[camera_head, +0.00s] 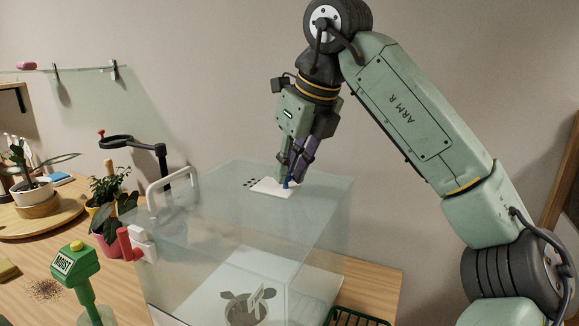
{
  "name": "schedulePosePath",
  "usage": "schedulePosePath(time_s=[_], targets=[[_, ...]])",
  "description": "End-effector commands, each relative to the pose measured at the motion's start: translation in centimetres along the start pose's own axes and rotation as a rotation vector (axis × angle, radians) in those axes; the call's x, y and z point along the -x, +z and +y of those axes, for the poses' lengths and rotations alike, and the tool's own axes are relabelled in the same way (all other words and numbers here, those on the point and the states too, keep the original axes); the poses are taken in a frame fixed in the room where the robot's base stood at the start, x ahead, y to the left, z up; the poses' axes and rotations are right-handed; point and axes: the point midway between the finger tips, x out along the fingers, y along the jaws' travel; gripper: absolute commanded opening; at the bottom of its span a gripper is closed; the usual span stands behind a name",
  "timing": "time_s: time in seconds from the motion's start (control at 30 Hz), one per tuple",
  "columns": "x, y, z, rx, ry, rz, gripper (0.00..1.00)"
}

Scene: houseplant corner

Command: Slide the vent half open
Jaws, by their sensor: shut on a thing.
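A clear box (215,235) stands on the wooden table. On its top is the vent: a white sliding plate (268,190) beside a group of small dark holes (249,182). Several holes show uncovered to the left of the plate. A small blue knob (286,184) stands up from the plate's right part. My gripper (288,178) points down over the box top and is shut on the blue knob. The fingers hide part of the knob.
A white handle (172,182) rises from the box top's left side, and a red and white latch (134,243) is on its front left. A green moisture meter (75,262) and potted plants (108,190) stand left. Inside the box is a grey pot (246,311).

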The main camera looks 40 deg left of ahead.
Motion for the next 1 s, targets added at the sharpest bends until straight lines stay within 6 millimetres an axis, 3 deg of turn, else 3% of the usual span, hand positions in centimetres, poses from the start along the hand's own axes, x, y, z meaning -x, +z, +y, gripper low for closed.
schedulePosePath(time_s=[0.27,0.3,0.6,1.0], targets=[[-0.03,-0.01,-0.3,-0.01,-0.005,-0.002,0.0],[-0.04,-0.01,-0.3,-0.01,-0.005,-0.002,0.18],[-0.05,-0.02,-0.2,-0.007,-0.003,-0.001,0.38],[0.78,0.01,-0.19,-0.006,-0.003,-0.001,0.38]])
